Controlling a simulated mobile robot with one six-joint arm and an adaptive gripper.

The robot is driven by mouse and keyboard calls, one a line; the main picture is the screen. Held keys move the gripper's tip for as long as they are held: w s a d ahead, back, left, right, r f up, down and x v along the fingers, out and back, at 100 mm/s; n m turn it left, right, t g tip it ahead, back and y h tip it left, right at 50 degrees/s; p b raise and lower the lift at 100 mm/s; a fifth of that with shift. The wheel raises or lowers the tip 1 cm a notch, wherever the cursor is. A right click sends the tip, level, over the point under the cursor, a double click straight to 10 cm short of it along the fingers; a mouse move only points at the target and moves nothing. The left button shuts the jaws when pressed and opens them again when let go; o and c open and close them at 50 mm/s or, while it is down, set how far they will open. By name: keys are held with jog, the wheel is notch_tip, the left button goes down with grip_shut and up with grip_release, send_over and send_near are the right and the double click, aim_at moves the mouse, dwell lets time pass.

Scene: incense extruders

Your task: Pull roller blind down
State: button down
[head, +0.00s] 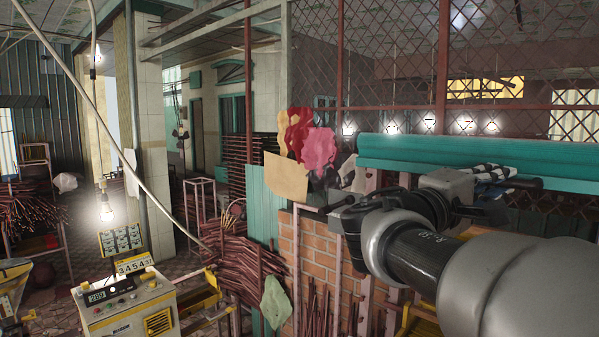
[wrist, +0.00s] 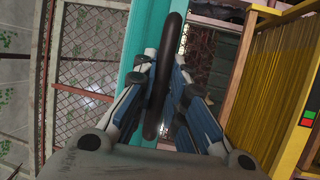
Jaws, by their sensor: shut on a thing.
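The roller blind (head: 450,148) is a teal roll across the right side of the head view, below a wire mesh screen. It also shows as a teal band in the wrist view (wrist: 136,35). A dark bar with a rounded end (wrist: 155,118) runs beside the blind. My gripper (wrist: 165,80) has blue-padded fingers on both sides of this bar and is shut on it. In the head view my gripper (head: 492,173) is at the lower edge of the roll. My arm hides part of the bar and what lies behind it.
A yellow-stranded frame (wrist: 275,75) with a red and green button panel stands to the right in the wrist view. A brick wall (head: 312,258) and red sticks (head: 245,262) are below left of the blind. A control box (head: 128,306) stands at the lower left.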

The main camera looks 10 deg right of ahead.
jog(key=shift+f, duration=0.15)
notch_tip(320, 180, down, 27)
jog(key=b, duration=2.9)
jog(key=c, duration=1.6)
grip_release()
jog(key=v, duration=1.2)
jog(key=shift+s, duration=0.1)
